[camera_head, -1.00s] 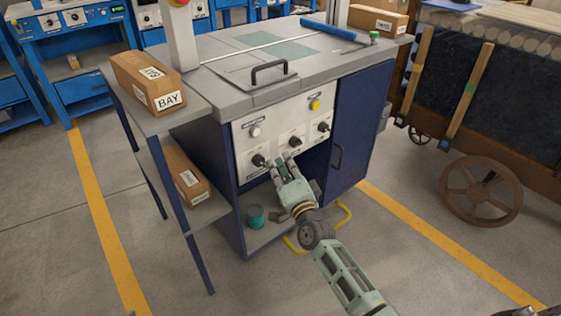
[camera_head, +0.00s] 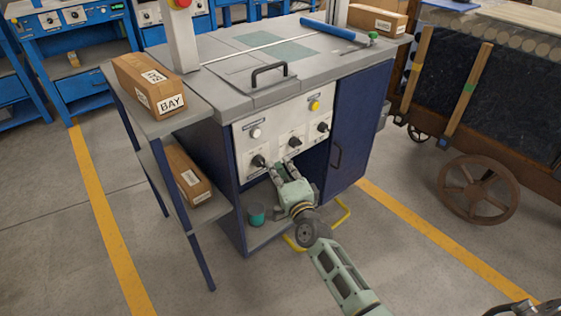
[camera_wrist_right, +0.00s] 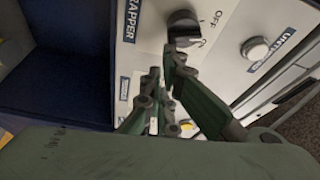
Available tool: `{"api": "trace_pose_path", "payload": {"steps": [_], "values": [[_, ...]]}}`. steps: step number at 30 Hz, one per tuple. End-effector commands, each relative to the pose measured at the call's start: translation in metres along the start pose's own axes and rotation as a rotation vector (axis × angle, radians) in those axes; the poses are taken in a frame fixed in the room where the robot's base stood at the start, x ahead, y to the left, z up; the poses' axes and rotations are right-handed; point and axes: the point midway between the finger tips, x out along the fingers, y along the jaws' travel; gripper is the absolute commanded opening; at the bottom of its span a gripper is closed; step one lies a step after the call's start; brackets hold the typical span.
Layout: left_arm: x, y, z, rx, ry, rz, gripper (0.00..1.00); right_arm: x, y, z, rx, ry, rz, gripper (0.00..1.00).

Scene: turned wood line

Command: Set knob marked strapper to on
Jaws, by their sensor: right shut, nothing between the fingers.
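The strapper knob (camera_head: 258,160) is the black knob at the lower left of the light control panel. It also shows in the right wrist view (camera_wrist_right: 184,25), beside a partly cut-off blue label reading "RAPPER" (camera_wrist_right: 132,20) and the word OFF. Its exact pointer direction is too small to tell. My right gripper (camera_head: 278,162) is in front of the panel, just right of this knob. In the right wrist view, its fingertips (camera_wrist_right: 162,68) are just below the knob and apart from it. It is shut with nothing held. My left gripper is out of view.
Two more black knobs (camera_head: 294,142) (camera_head: 323,127), a white button (camera_head: 256,133) and a yellow button (camera_head: 315,105) share the panel. A side shelf with cartons (camera_head: 150,85) stands left. A teal can (camera_head: 256,215) sits on the shelf below. Floor in front is clear.

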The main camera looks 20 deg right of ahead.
Motion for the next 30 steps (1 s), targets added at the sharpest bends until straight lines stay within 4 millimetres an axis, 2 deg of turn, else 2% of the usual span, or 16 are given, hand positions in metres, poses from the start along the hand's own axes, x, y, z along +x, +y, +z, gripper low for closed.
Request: {"api": "trace_pose_path", "payload": {"steps": [27, 30], "values": [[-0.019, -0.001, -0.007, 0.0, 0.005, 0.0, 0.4, -0.002, 0.006, 0.005, 0.19, 0.0, 0.067, 0.0], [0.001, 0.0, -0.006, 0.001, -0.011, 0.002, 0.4, -0.002, 0.007, 0.006, 0.228, 0.0, 0.08, 0.0]]}}
